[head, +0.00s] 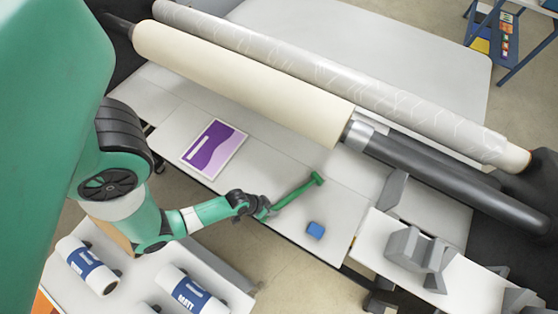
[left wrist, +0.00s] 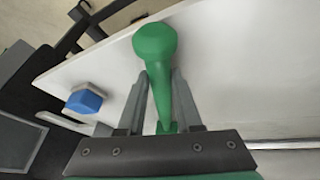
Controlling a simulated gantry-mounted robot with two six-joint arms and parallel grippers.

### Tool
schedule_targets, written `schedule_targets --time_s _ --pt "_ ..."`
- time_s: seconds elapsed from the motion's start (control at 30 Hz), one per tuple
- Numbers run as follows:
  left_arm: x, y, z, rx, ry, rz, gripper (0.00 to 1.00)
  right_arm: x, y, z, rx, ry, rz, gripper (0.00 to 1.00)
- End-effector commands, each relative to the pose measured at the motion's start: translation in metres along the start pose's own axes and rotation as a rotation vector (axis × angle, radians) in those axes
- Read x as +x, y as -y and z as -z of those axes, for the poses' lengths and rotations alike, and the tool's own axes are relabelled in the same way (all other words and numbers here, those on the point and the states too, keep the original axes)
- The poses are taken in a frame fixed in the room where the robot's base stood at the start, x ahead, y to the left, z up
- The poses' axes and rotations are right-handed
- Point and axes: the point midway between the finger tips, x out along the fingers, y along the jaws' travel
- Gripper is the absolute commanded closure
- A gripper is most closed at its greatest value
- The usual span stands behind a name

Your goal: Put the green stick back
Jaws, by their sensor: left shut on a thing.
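The green stick (head: 300,190) has a wider knob at its far end. My left gripper (head: 265,208) is shut on the stick near its lower end, close to the table's front edge. In the left wrist view the stick (left wrist: 155,50) stands between the two fingers of the left gripper (left wrist: 163,100), its rounded end toward the camera. I cannot tell whether the stick touches the white table (head: 255,180) below it. My right gripper is not in view.
A blue block (head: 315,230) lies right of the stick, near the table's front edge. A purple and white sheet (head: 214,148) lies to the left. A cream roller (head: 240,80) runs behind. Grey brackets (head: 418,250) stand at right, labelled rolls (head: 88,265) at lower left.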

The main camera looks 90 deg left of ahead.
Motion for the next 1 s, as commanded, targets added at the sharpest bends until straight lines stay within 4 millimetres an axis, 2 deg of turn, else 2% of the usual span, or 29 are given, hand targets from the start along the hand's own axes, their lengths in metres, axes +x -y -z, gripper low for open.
schedule_targets --time_s 0.3,0.33,0.5,0.83,1.0 --pt "0.003 0.001 -0.001 0.000 -0.001 0.000 1.00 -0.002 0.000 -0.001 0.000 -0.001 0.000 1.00" --pt "0.003 0.001 -0.001 0.000 0.000 0.000 0.65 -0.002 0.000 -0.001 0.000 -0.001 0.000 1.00" --pt "0.002 0.000 -0.001 0.000 -0.001 0.000 0.36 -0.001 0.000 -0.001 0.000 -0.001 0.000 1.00" --pt "-0.003 0.000 0.001 0.000 -0.001 0.000 0.36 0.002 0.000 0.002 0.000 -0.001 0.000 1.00" --pt "-0.030 0.000 0.001 -0.002 -0.002 0.001 0.36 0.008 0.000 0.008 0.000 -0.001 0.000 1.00"
